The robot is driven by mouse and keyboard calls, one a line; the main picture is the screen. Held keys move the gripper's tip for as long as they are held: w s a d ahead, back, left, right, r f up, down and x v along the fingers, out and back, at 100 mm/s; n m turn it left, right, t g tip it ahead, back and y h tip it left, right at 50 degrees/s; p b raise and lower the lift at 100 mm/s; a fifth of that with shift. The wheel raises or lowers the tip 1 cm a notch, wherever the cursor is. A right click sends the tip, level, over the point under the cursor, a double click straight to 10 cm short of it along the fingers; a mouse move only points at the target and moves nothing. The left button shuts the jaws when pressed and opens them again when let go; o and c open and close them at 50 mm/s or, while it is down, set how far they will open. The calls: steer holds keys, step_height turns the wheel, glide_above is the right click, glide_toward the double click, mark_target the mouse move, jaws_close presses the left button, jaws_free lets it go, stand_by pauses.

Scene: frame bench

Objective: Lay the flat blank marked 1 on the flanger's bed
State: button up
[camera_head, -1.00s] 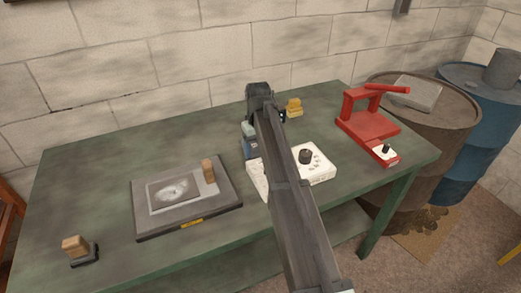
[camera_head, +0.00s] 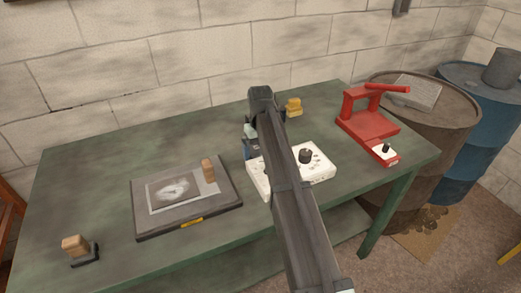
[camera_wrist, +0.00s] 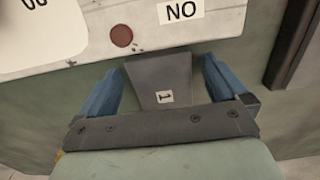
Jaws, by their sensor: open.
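The blank marked 1 (camera_wrist: 159,72) is a dark grey flat piece with a white "1" label. In the wrist view it lies between the blue fingers of my gripper (camera_wrist: 163,88), with a gap on each side. My gripper is open; its front bar hides the blank's near end. In the head view my gripper (camera_head: 250,148) is low over the bench behind the white box, and I cannot make out the blank there. A red lever-handled machine (camera_head: 368,124) stands at the right; I cannot read a name that shows whether it is the flanger.
The white box (camera_head: 322,168) with a dark knob is partly behind my arm; its "NO" label (camera_wrist: 181,11) shows in the wrist view. A dark plate (camera_head: 220,207) with a wooden knob, a wooden-topped piece (camera_head: 76,246) and a yellow piece (camera_head: 294,107) are on the green bench (camera_head: 110,165).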

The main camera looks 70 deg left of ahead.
step_height(320, 180, up, 12)
steer(key=shift+r, duration=0.15)
stand_by(0.5)
stand_by(0.3)
steer(key=w+d+y, duration=0.1)
steer(key=d, duration=0.5)
steer(key=y, duration=0.3)
glide_above(260, 153)
steer(key=f, duration=0.7)
steer(key=shift+w+f, duration=0.2)
steer(key=shift+f, duration=0.15)
steer(key=shift+a+x, duration=0.15)
steer(key=shift+x, duration=1.1)
steer(key=shift+a+x, duration=0.15)
steer(key=shift+x, duration=1.1)
steer(key=shift+s+r, duration=0.15)
steer(key=c, duration=1.3)
